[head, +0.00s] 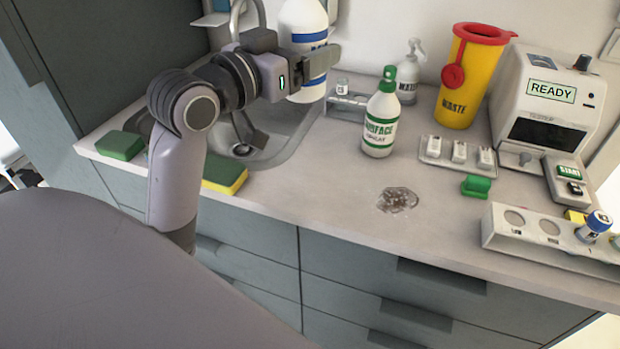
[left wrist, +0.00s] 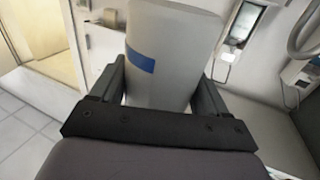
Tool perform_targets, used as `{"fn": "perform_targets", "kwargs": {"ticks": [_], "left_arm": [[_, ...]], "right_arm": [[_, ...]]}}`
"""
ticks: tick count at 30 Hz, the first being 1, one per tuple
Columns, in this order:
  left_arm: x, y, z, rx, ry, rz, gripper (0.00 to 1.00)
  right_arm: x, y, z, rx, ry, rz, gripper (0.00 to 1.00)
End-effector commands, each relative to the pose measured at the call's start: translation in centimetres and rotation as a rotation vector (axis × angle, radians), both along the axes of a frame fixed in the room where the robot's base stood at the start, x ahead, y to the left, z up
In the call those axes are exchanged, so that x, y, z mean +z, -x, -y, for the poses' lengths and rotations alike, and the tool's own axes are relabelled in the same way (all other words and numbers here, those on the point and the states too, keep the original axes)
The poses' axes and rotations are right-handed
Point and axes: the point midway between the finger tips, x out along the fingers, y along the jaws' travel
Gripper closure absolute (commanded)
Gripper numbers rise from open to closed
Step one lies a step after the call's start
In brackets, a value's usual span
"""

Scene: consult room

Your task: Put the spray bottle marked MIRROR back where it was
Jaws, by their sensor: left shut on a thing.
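A white bottle with a blue label band (head: 303,18) is held by my left gripper (head: 308,72) over the back right of the sink. Its top is cut off by the frame edge and its lettering is too hidden to read as MIRROR. In the left wrist view the bottle's white body (left wrist: 172,45) with a blue patch stands between the two fingers (left wrist: 160,95). My right gripper is out of view.
The counter (head: 330,185) has a brown spill (head: 397,200) near its front. A small rack (head: 345,104), yellow waste bin (head: 468,85), READY machine (head: 545,105) and tube tray (head: 540,235) stand right. Sponges (head: 224,178) lie by the sink (head: 285,145).

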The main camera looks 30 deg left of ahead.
Motion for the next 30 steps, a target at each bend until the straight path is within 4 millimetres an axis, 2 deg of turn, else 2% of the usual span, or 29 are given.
{"fn": "perform_targets", "kwargs": {"ticks": [8, 11, 14, 27, 30], "left_arm": [[0.1, 0.1, 0.0, -0.001, 0.001, 0.005, 0.87], [-0.6, 0.0, 0.0, -0.001, 0.002, 0.003, 0.87], [-2.3, 0.0, 0.0, -0.002, 0.004, -0.002, 0.87], [-13.0, 0.1, 0.0, 0.0, 0.004, -0.002, 0.87], [-14.6, 0.1, 0.0, 0.001, 0.003, 0.001, 0.87]], "right_arm": [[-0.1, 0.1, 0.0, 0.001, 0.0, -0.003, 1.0], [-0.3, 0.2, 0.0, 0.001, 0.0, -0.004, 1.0], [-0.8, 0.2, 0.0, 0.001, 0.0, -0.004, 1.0], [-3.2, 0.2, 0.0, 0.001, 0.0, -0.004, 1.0], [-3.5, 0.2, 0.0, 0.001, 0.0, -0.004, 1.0]]}}
